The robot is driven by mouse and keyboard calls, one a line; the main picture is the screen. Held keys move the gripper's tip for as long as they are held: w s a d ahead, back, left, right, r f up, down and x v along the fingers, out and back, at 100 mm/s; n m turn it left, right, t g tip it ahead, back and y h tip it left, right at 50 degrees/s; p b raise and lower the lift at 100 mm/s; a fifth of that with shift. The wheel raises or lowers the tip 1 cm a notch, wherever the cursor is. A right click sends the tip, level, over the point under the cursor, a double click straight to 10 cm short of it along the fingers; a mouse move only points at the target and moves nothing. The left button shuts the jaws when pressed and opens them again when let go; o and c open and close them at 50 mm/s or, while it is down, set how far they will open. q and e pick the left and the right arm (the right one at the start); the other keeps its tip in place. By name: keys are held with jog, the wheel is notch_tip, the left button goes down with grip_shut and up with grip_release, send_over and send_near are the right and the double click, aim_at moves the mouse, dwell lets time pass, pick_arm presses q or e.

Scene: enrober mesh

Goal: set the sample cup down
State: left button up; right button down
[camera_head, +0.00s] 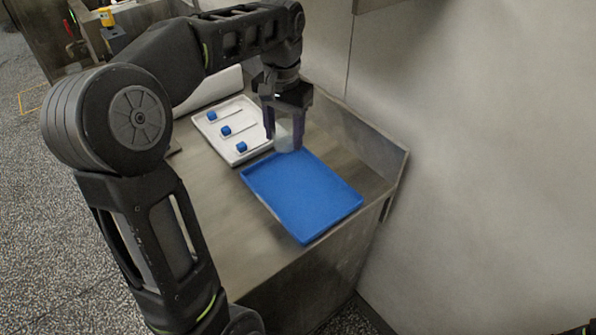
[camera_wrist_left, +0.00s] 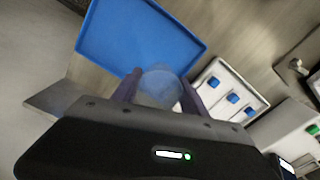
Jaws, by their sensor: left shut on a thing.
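The sample cup (camera_head: 287,134) is a pale, translucent cup between the fingers of my left gripper (camera_head: 284,130). The left gripper is shut on it, pointing down, at the far edge of the blue tray (camera_head: 304,197). In the left wrist view the cup (camera_wrist_left: 160,86) sits between the two dark fingers, its round top toward the camera, with the blue tray (camera_wrist_left: 140,35) beyond it. I cannot tell whether the cup's base touches the tray or hangs just above it. My right gripper does not show.
A white tray (camera_head: 238,156) with several blue-handled tools lies left of the blue tray. Both are on a metal counter (camera_head: 230,230) with a raised metal edge (camera_head: 385,145) at the right, near a pale wall. Bare counter lies in front of the white tray.

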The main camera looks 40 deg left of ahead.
pick_arm(q)
jog(key=shift+w+a, duration=0.15)
send_over(286, 176)
jog(key=shift+f, duration=3.1)
jog(key=shift+f+p, duration=0.3)
jog(key=shift+f, duration=1.6)
jog(key=shift+f, duration=0.1)
